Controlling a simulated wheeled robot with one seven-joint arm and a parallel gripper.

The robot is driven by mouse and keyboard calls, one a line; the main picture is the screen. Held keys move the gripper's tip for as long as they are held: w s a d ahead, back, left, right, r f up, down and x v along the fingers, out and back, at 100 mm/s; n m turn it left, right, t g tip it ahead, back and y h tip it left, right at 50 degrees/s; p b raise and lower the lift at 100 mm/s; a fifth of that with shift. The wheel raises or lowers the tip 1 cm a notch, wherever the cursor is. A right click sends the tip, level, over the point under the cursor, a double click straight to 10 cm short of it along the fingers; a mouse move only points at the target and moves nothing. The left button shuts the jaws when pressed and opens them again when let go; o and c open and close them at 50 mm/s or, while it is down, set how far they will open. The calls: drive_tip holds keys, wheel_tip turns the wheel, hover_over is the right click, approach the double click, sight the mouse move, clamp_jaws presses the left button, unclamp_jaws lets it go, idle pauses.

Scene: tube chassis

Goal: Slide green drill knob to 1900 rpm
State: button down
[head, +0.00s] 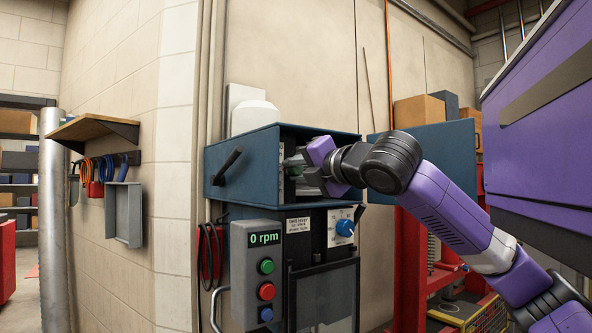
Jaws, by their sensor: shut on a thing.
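The green drill knob (296,171) shows as a small greenish patch inside the open blue machine head (240,168). My gripper (303,168) reaches into the opening from the right and is shut on the knob. Its purple fingers and the wrist hide much of the knob and its surroundings. Below, a grey control box has a display (265,238) that reads "0 rpm". No scale for the knob can be read.
The control box (241,280) carries green, red and blue buttons. A blue dial (345,228) sits to its right, by a small label (298,225). The blue door (432,149) stands open behind my arm. A black handle (227,166) sticks out at the left.

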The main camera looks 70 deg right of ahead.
sight(296, 149)
drive_tip(key=shift+r+p, duration=1.4)
drive_tip(key=shift+r, duration=0.95)
drive_tip(key=c, duration=1.2)
unclamp_jaws()
drive_tip(key=shift+f, duration=0.15)
